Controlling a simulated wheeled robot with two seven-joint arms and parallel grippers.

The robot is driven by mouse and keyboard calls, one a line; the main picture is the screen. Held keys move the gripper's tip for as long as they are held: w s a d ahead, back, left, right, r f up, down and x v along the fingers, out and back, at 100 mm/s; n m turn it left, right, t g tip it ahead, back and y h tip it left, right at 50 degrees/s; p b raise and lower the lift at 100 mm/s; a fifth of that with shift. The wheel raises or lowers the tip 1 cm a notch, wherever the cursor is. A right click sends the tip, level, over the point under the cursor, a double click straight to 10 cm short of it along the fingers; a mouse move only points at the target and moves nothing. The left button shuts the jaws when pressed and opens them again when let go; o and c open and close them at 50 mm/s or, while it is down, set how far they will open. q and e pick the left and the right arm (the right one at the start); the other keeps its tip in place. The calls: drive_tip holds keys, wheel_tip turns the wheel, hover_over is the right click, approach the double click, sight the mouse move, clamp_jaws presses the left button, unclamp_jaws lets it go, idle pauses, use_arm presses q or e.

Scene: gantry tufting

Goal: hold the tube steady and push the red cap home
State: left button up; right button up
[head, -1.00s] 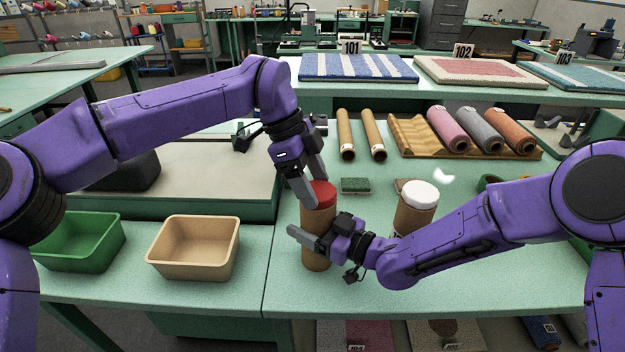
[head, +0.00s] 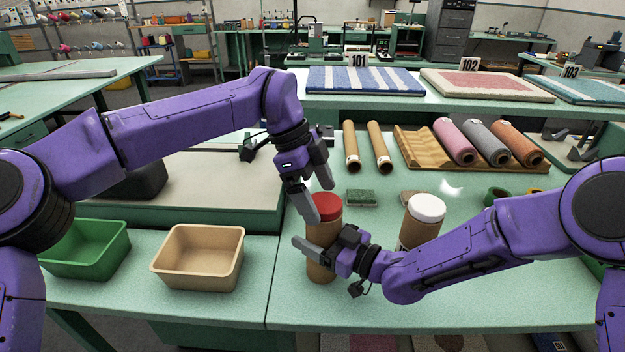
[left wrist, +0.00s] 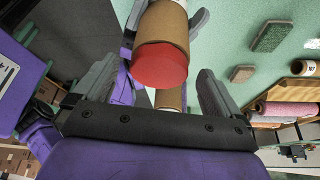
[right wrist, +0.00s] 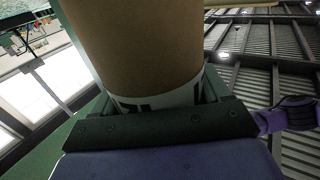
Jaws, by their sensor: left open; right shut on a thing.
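The brown cardboard tube (head: 322,232) stands upright on the green table, with the red cap (head: 325,206) on its top end. My right gripper (head: 318,250) is shut around the tube's middle; the tube fills the right wrist view (right wrist: 140,50), with a white printed band near the jaws. My left gripper (head: 318,200) is open, pointing down at the cap from above. In the left wrist view the red cap (left wrist: 160,66) lies between the spread fingers, with a gap on each side. I cannot tell how deep the cap sits.
A second tube with a white cap (head: 427,208) stands to the right, partly behind my right arm. A green pad (head: 361,197) lies behind. A tan bin (head: 197,256) and a green bin (head: 88,248) stand at the left. Rolls lie on a wooden rack (head: 425,155) farther back.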

use_arm(q)
drive_tip(key=v, duration=1.1)
drive_tip(key=shift+a+r, duration=0.1)
drive_tip(key=shift+r, duration=0.1)
drive_tip(key=n+t+y, duration=0.1)
drive_tip(key=n+y, duration=0.2)
drive_tip(key=y, duration=0.1)
hover_over(325, 201)
wheel_tip(325, 201, down, 3)
drive_tip(key=shift+r, duration=0.1)
drive_tip(key=shift+a+f, duration=0.1)
drive_tip(key=shift+f, duration=3.95)
drive_tip(key=c, duration=1.6)
drive_tip(key=shift+r, duration=3)
